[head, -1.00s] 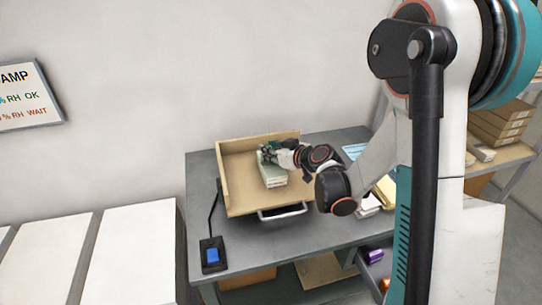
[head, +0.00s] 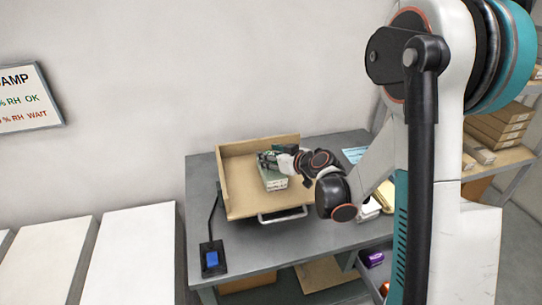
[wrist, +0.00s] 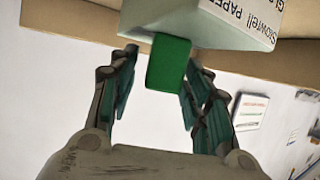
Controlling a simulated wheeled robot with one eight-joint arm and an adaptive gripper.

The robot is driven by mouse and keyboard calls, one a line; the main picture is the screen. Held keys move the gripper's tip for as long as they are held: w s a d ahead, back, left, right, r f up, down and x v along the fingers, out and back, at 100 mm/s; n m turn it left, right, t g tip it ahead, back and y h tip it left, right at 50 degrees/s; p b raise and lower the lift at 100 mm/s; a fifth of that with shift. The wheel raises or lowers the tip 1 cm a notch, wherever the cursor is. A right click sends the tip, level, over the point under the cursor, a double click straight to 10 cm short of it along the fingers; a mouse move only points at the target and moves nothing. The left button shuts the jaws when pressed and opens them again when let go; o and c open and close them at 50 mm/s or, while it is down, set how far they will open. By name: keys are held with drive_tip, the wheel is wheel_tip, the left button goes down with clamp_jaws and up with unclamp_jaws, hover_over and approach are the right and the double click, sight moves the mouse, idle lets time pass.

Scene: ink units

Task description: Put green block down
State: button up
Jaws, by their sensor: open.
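The green block (wrist: 168,63) shows in the wrist view between the two fingers of my gripper (wrist: 163,68), with a visible gap to the right finger. Its far end meets or overlaps the pale paper pack (wrist: 225,22); I cannot tell whether it rests on it. In the head view the pale green-white paper pack (head: 272,179) lies in a wooden tray (head: 240,207), and my gripper (head: 264,160) is open at its far end. The block cannot be made out clearly in the head view.
The tray stands on a grey table (head: 204,180), with raised walls at left and back and a metal handle (head: 282,216) in front. A blue button on a black base (head: 212,258) is at front left. White panels (head: 125,250) stand further left.

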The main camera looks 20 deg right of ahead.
drive_tip(key=p+v, duration=0.2)
drive_tip(key=v, duration=1)
drive_tip(key=shift+p, duration=0.3)
drive_tip(key=shift+r, duration=0.1)
